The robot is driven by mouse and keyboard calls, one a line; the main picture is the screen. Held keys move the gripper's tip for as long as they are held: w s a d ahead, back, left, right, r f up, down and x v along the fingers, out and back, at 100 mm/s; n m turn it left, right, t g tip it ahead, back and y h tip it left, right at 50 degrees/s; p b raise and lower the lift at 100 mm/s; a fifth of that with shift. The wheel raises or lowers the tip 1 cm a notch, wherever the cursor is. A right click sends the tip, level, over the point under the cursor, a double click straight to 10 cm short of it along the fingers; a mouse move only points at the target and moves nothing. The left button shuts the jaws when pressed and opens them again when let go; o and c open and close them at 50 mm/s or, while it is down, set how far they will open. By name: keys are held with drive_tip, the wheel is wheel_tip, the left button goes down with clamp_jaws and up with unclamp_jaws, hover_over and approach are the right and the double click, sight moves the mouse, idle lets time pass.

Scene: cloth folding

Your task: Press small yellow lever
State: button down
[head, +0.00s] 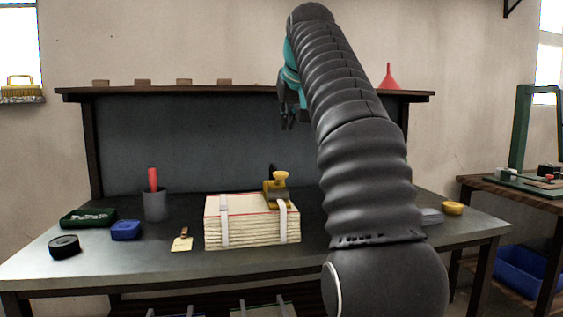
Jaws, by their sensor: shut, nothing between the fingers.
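A small yellow lever (280,177) with a knob-like top sits on a dark and yellow clamp-like device (277,194). The device rests on the top right of a strapped cream stack (240,230) on the workbench. My gripper (287,122) is shut and empty, high above the bench in front of the dark back panel. It hangs above the lever in the picture, well apart from it. My arm hides part of the bench to the right of the stack.
The workbench (120,254) holds a grey cup with a red item (155,204), a blue box (126,230), a green tray (88,218), a black roll (64,245), a scraper (182,241) and a yellow bowl (452,208). A shelf (240,90) with a red funnel (388,78) runs behind.

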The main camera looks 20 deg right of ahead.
drive_tip(key=shift+f, duration=0.2)
hover_over(282, 174)
wheel_tip(282, 174, down, 8)
drive_tip(key=shift+w+r, duration=0.1)
drive_tip(key=shift+r, duration=0.15)
drive_tip(key=shift+f, duration=1.7)
drive_tip(key=shift+f, duration=0.1)
